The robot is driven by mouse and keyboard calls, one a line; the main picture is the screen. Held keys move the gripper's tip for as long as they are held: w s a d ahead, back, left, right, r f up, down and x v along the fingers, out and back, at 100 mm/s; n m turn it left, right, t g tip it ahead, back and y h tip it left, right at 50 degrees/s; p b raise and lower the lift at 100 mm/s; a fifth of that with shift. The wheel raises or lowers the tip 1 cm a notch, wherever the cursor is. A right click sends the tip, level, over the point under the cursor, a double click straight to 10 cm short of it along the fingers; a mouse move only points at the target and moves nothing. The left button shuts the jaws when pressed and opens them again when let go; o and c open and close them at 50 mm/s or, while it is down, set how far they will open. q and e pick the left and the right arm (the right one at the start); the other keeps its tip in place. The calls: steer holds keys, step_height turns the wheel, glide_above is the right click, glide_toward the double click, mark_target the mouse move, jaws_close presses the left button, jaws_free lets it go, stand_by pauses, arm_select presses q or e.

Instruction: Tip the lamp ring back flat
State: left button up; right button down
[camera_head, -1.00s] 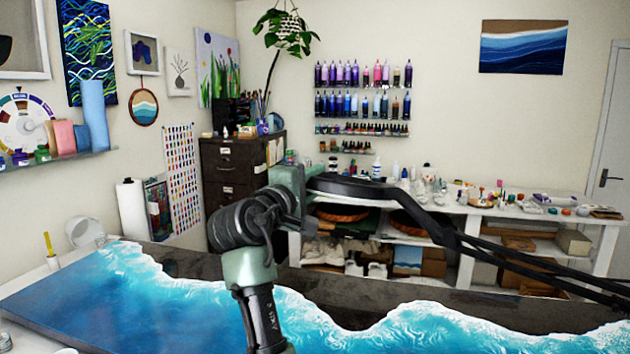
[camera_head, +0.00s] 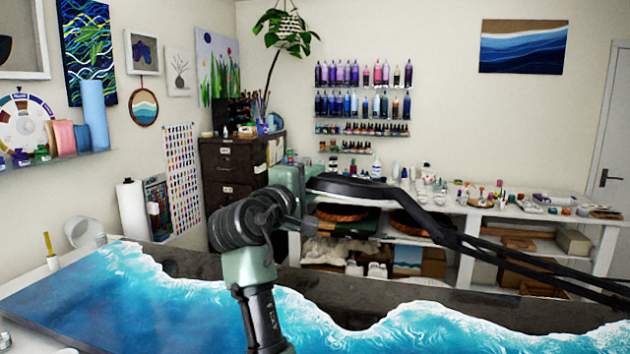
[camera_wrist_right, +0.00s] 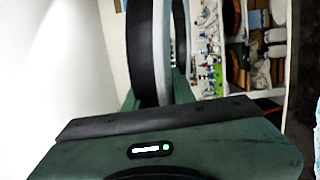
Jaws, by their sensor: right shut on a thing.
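The lamp ring (camera_head: 350,188) is black and hangs from a dark jointed lamp arm (camera_head: 490,255) that comes in from the right, above the table. From the head it shows nearly edge-on, as a thin, slightly tilted ellipse. My right gripper (camera_head: 302,182) is at the ring's left end and shut on it. In the right wrist view the ring (camera_wrist_right: 142,45) shows as a dark curved band running up from between the greenish fingers (camera_wrist_right: 160,98). The exact contact is partly hidden by the gripper body. My left gripper is not in view.
Below is the table with a glossy blue-and-white wave panel (camera_head: 180,305) and a dark strip. A tipped white cup (camera_head: 85,232) and a paper roll (camera_head: 132,210) are at the left. White shelving (camera_head: 465,270) with bottles and boxes stands behind.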

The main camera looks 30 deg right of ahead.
steer(key=shift+w+f, duration=0.1)
steer(key=shift+f, duration=0.4)
step_height(320, 180, down, 12)
steer(key=n+y+p, duration=0.1)
steer(key=n+p, duration=0.3)
steer(key=n, duration=0.1)
steer(key=shift+n+g+y, duration=0.3)
steer(key=shift+n+g, duration=0.1)
steer(key=c, duration=1.2)
jaws_free()
steer(key=shift+o, duration=0.2)
